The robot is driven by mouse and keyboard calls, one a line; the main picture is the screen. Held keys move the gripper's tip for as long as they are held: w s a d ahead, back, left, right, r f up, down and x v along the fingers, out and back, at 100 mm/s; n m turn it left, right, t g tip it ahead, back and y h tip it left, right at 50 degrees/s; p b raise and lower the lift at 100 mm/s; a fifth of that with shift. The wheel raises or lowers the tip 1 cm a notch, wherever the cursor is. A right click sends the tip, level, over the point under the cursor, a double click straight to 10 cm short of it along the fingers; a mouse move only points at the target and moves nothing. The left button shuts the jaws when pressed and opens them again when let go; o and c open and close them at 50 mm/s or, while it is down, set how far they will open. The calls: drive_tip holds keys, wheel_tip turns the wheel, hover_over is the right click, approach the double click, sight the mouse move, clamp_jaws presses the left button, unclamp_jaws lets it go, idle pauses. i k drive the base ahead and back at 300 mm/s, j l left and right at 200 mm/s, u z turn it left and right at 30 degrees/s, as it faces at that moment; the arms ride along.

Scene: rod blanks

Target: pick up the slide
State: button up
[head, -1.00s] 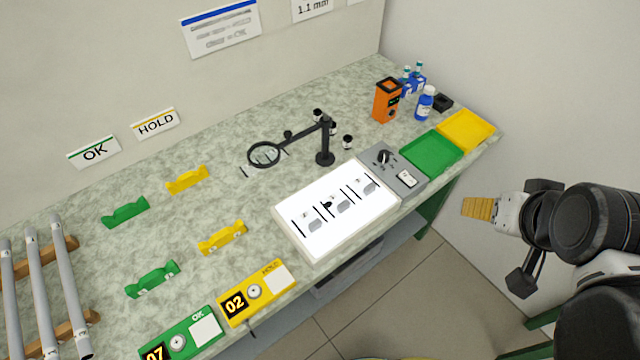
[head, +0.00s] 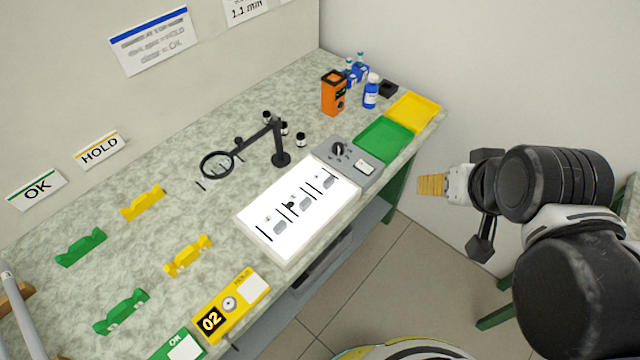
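No single slide can be clearly told apart. The white lit panel (head: 270,238) on the bench carries several dark bars and grey patches, which may be slides or their markings. Thin dark marks also show under the black ring magnifier (head: 217,165), but I cannot tell what they are. My gripper (head: 424,184), with tan ridged fingers, is off the bench's front side, right of the panel and clear of it. Its fingers point left and touch nothing visible. From this side I cannot tell whether they are apart.
A grey control box (head: 346,158), green tray (head: 384,138) and yellow tray (head: 414,110) line the bench's right end. An orange device (head: 334,93) and blue bottle (head: 371,91) stand behind. Yellow (head: 188,255) and green (head: 120,311) holders lie left. Open floor lies before the bench.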

sight(299, 200)
drive_tip(key=k+j+u, duration=0.1)
drive_tip(key=k+u, duration=0.15)
drive_tip(key=u, duration=0.15)
drive_tip(key=k+j+u, duration=0.15)
drive_tip(key=u, duration=0.25)
drive_tip(key=k+j+u, duration=0.25)
drive_tip(key=u, duration=0.15)
drive_tip(key=k+j+u, duration=0.2)
drive_tip(key=u, duration=0.2)
drive_tip(key=j, duration=0.1)
